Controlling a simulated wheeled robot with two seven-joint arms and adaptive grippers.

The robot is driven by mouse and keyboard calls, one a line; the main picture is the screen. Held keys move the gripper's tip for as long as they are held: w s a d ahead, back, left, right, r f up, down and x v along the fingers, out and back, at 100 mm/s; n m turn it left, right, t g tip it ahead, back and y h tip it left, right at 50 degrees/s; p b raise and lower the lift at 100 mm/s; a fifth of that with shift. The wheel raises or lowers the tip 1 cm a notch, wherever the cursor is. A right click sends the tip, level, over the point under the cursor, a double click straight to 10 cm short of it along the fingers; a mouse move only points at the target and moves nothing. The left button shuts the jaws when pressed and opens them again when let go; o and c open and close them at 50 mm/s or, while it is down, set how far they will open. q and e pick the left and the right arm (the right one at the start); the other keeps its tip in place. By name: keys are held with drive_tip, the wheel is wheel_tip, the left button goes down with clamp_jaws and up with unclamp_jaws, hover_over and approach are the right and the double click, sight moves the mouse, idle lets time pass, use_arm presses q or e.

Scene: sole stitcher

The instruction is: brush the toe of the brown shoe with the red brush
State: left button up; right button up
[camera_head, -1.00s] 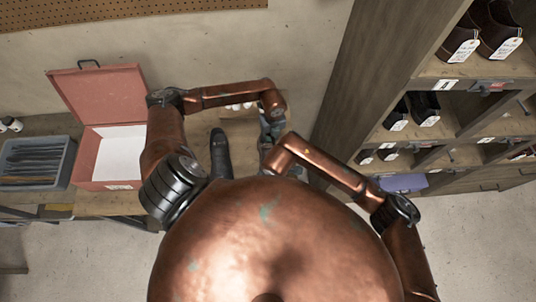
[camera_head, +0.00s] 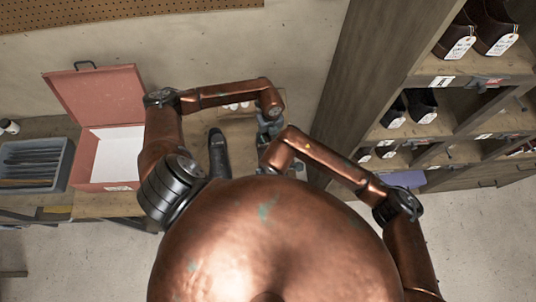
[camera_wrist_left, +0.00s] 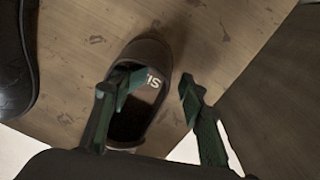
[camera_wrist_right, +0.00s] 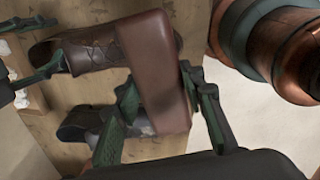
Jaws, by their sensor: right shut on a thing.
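My right gripper (camera_wrist_right: 160,110) is shut on a reddish-brown block-shaped brush (camera_wrist_right: 152,65); its bristles are not clearly seen. The brown shoe (camera_wrist_right: 95,48) lies on the bench behind the brush in the right wrist view, partly covered by it. In the left wrist view the shoe (camera_wrist_left: 155,55) has a white "15" inside. My left gripper (camera_wrist_left: 160,90) has its fingers apart at the shoe's opening, one over the opening and one beside the shoe. In the head view the left gripper (camera_head: 268,126) hangs over the bench; arms hide the brown shoe and right gripper.
A black shoe (camera_head: 218,155) stands left of the left gripper. An open red box (camera_head: 98,160) and a grey tray (camera_head: 65,160) stand farther left on the bench. A wooden shelf (camera_head: 400,75) with shoes rises close on the right.

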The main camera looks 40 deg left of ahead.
use_arm(q)
drive_tip(key=shift+o, duration=0.2)
wheel_tip(320, 180, up, 12)
drive_tip(key=shift+w+d, duration=0.1)
drive_tip(key=shift+w, duration=0.05)
idle(0.5)
